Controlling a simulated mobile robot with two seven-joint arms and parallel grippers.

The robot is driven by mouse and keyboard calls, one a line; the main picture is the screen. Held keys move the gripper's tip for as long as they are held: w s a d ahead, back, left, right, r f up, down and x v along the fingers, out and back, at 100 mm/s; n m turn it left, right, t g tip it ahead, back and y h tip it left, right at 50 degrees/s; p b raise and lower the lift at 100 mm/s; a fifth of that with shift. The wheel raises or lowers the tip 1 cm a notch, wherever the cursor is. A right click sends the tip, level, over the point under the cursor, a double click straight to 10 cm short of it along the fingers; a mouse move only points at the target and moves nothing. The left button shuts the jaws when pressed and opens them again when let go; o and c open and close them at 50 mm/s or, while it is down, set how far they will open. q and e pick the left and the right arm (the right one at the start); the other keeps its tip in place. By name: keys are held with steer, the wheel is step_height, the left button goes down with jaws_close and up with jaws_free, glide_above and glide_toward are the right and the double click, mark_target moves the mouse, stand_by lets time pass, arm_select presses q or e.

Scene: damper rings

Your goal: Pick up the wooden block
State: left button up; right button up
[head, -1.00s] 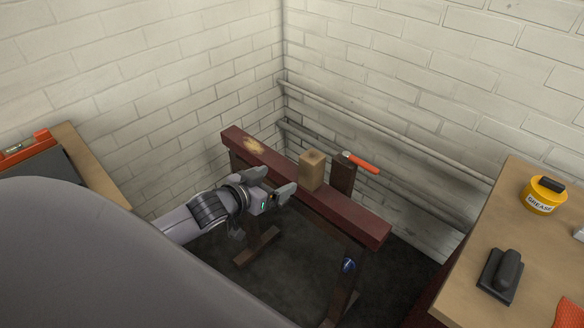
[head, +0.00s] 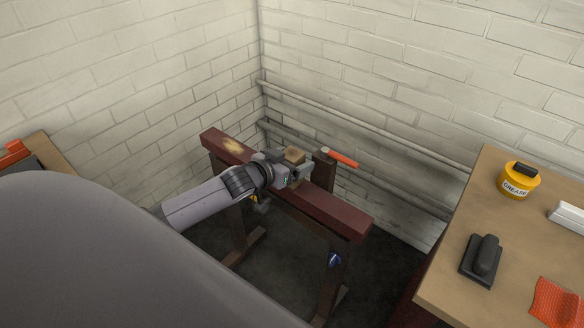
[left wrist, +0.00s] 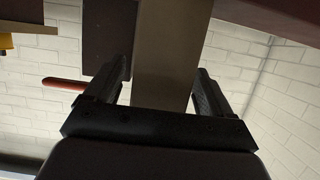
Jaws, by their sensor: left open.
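The wooden block (head: 294,154) stands on the dark red beam (head: 335,208) of a sawhorse. In the head view only its upper part shows above my left gripper (head: 291,172), which hides the rest. In the left wrist view the block (left wrist: 166,60) stands between the two fingers of my left gripper (left wrist: 161,92), one on each side. The fingers are open, with a visible gap on the right side. My right gripper is not in view.
A tool with an orange handle (head: 342,158) sits by a dark post (head: 323,167) right behind the block. At right, a workbench (head: 440,285) bears a yellow grease tub (head: 519,180), a black block-like tool (head: 482,258) and an orange cloth (head: 556,304). A brick wall (head: 400,70) with pipes stands behind.

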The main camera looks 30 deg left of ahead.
arm_select(q)
steer(key=c, duration=1.1)
steer(key=shift+c, duration=0.2)
